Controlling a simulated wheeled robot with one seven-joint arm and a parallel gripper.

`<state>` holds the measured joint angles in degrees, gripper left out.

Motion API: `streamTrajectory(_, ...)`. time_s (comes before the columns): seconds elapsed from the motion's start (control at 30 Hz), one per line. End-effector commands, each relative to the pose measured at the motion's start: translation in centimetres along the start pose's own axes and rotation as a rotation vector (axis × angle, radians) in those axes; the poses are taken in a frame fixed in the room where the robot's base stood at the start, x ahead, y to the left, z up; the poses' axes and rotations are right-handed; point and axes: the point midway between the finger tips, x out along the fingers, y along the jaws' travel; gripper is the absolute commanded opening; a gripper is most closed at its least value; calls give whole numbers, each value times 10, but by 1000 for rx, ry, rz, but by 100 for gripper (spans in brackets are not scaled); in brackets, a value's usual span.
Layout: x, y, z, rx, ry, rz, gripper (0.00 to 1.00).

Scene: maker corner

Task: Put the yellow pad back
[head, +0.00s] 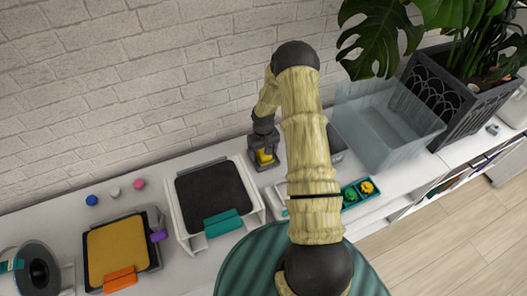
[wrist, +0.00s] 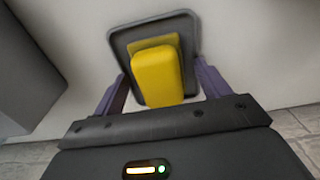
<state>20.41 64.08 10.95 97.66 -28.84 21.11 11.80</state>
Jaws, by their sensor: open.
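A bright yellow block (wrist: 160,75), perhaps the yellow pad, sits on a dark grey rounded base (wrist: 122,42) in the wrist view. My gripper (wrist: 161,80) is open, with its purple fingers on either side of the block. I cannot tell whether they touch it. In the head view the yellow block (head: 264,156) shows at my gripper (head: 264,150), close to the wall and partly hidden by it. A flat mustard-yellow sheet (head: 117,247) also lies in a dark frame at the left, with an orange clip (head: 120,279) at its front.
A white-framed stand with a black plate (head: 213,190) and teal clip stands left of my gripper. A clear bin (head: 385,120) and dark planter (head: 470,95) stand to the right. A teal tray (head: 351,194) with small green and yellow items is partly behind my arm. A spool (head: 38,270) stands far left.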

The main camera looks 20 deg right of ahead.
Motion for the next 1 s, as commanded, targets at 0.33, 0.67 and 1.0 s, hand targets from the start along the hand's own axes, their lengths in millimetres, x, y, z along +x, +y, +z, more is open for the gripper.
streamTrajectory(0.33, -26, 0, -1, 1, 4, 1, 75)
streamTrajectory(0.67, -81, 0, -1, 1, 4, 1, 75)
streamTrajectory(1.0, -122, 0, 0, 0, 1, 0, 75)
